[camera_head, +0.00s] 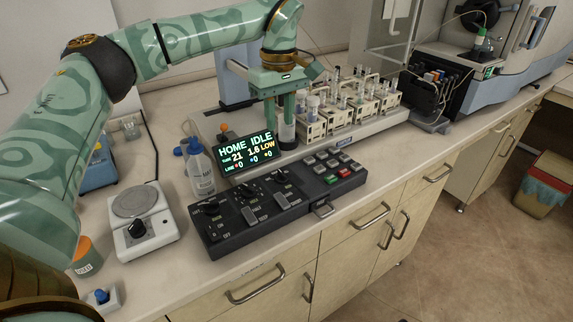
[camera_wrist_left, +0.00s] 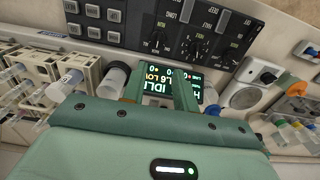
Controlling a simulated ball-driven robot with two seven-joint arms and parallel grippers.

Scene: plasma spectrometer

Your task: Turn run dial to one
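The black control panel (camera_head: 240,237) lies along the bench front. It has three black knobs: a left one (camera_head: 211,207), a middle one (camera_head: 247,188) and a right one (camera_head: 279,175). The knobs also show on the panel in the wrist view (camera_wrist_left: 140,22). My left gripper (camera_head: 279,122) points down behind the panel, above and beside the display (camera_head: 246,155), touching no knob. Its fingers stand apart with nothing between them; the wrist view shows the display between them (camera_wrist_left: 160,90). My right gripper is not in view.
The display reads HOME IDLE. A grey cylinder (camera_head: 287,136) stands close by my left fingers. Vial racks (camera_head: 340,115) are to the right, a wash bottle (camera_head: 200,170) and a hotplate (camera_head: 140,221) to the left. The air above the panel is clear.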

